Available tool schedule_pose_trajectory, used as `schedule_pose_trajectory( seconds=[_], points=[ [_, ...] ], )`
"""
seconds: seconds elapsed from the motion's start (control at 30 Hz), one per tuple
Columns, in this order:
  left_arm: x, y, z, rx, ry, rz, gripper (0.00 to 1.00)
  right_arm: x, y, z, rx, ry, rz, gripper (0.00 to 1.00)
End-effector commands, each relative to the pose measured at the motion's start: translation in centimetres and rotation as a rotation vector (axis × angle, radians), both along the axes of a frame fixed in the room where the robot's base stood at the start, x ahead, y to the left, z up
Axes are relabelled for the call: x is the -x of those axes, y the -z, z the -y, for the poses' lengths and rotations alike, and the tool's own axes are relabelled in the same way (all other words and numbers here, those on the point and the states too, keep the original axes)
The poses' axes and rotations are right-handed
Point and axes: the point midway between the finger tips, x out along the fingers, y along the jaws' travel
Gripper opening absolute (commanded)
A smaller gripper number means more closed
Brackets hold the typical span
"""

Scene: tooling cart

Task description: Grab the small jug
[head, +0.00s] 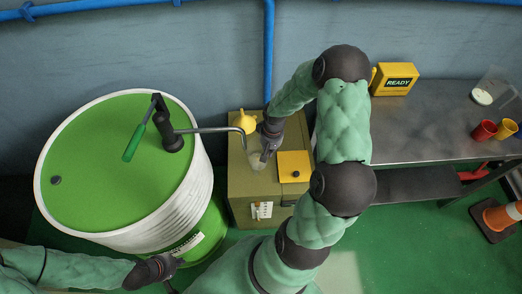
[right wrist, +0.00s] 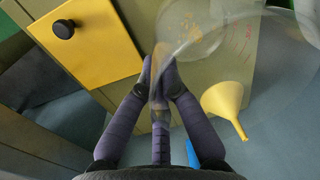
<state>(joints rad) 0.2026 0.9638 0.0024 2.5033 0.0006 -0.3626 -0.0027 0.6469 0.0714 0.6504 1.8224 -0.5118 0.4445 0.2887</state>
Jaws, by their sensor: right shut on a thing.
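The small jug (right wrist: 205,28) is clear and see-through, at the top of the right wrist view. It also shows faintly in the head view (head: 258,160), above the olive cabinet top, partly hidden by my gripper. My right gripper (right wrist: 160,75) has its dark fingers closed together on the near side of the jug; whether that is its handle or wall I cannot tell. In the head view the right gripper (head: 268,148) reaches down over the cabinet. My left gripper (head: 168,266) is low at the left, in front of the drum, away from the jug; its fingers are unclear.
The olive cabinet (head: 238,187) carries a yellow funnel (head: 244,122) and a yellow plate with a black knob (head: 294,166). A green-topped drum (head: 90,170) with a crank pump stands left. A metal bench (head: 430,125) at right holds another clear jug (head: 490,88) and cups.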

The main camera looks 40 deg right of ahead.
Motion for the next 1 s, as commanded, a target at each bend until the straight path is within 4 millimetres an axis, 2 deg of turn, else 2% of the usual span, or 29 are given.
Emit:
schedule_pose_trajectory(
  seconds=[1.0],
  points=[
    [0.0,-2.9,0.0,0.000,0.000,0.000,0.00,7.7,-0.1,9.1,-0.001,0.003,-0.001,0.00]
  ],
)
